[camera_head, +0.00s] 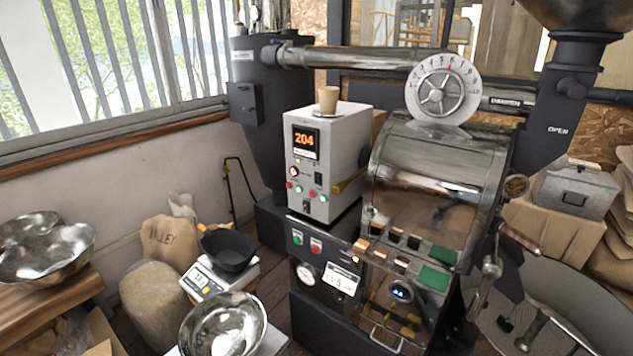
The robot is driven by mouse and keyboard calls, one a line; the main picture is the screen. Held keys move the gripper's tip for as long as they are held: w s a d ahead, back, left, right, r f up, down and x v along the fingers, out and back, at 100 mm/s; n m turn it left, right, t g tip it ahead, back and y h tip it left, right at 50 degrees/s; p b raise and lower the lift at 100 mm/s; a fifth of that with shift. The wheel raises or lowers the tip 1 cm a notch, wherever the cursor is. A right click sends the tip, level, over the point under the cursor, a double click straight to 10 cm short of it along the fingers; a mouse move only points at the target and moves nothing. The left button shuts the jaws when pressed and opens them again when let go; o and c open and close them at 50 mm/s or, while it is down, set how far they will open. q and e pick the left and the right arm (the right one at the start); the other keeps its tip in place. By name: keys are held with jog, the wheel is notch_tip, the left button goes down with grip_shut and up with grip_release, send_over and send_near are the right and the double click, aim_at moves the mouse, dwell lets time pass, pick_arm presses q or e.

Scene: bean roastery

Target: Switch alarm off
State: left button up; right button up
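The white control box (325,160) stands on the roaster, near the middle of the head view. Its orange display (304,140) reads 204. Below the display are a round red-and-white control (293,171), a dark switch (318,179), and several small red and green lights or buttons. Another small switch (306,206) sits at the box's lower edge. On the dark panel below are a green button (297,238) and a red button (316,245). Which control belongs to the alarm cannot be told. Neither gripper is in view.
A paper cup (327,98) stands on the control box. The roaster drum (425,185) and large white dial (443,88) are to its right. A black pan (229,250) on a scale and a steel bowl (222,325) stand at the lower left.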

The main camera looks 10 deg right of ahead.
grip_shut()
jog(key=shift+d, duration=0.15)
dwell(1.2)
